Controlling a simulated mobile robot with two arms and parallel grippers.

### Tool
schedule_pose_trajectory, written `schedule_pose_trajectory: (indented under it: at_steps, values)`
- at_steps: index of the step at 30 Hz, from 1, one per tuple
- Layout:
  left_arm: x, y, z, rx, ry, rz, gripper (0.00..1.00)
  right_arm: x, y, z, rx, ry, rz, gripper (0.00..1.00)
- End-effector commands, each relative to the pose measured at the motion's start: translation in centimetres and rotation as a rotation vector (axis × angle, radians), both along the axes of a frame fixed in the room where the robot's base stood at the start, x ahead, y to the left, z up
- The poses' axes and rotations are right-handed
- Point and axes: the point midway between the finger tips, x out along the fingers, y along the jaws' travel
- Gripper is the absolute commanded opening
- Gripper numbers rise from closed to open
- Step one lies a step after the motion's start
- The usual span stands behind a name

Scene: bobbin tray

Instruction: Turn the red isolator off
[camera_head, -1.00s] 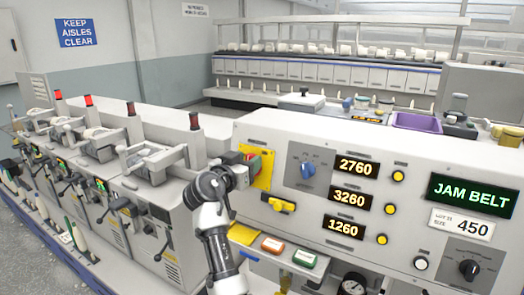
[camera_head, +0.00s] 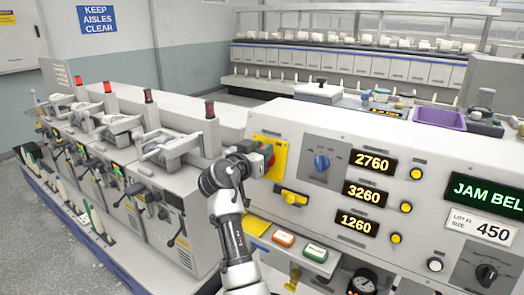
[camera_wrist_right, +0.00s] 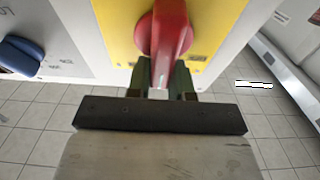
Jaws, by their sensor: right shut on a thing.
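The red isolator (camera_head: 269,151) sits on a yellow plate (camera_head: 280,160) at the left end of the grey control panel. My right gripper (camera_head: 262,164) is at its front and hides part of it. In the right wrist view the isolator's red handle (camera_wrist_right: 165,32) reaches from its round base down between the two fingers of my right gripper (camera_wrist_right: 160,78). The fingers are shut on the handle's end. My left gripper is not in view.
A blue rotary knob (camera_head: 321,163) is to the right of the plate, and a yellow handle (camera_head: 291,198) is below it. Spinning units (camera_head: 150,160) stand close on the left.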

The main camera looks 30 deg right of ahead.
Motion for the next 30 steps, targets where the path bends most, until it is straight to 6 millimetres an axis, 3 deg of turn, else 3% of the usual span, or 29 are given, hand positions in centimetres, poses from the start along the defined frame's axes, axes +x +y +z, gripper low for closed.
schedule_pose_trajectory:
  at_steps: [8,17,30]
  values:
    - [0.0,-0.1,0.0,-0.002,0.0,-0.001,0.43,0.2,0.0,0.0,-0.03,0.072,0.018,0.0]
    - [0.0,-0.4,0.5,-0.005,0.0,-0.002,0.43,0.7,0.3,0.0,-0.118,0.281,0.075,0.0]
    - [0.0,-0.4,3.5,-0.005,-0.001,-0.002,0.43,1.5,0.8,-0.2,-0.274,0.658,0.177,0.0]
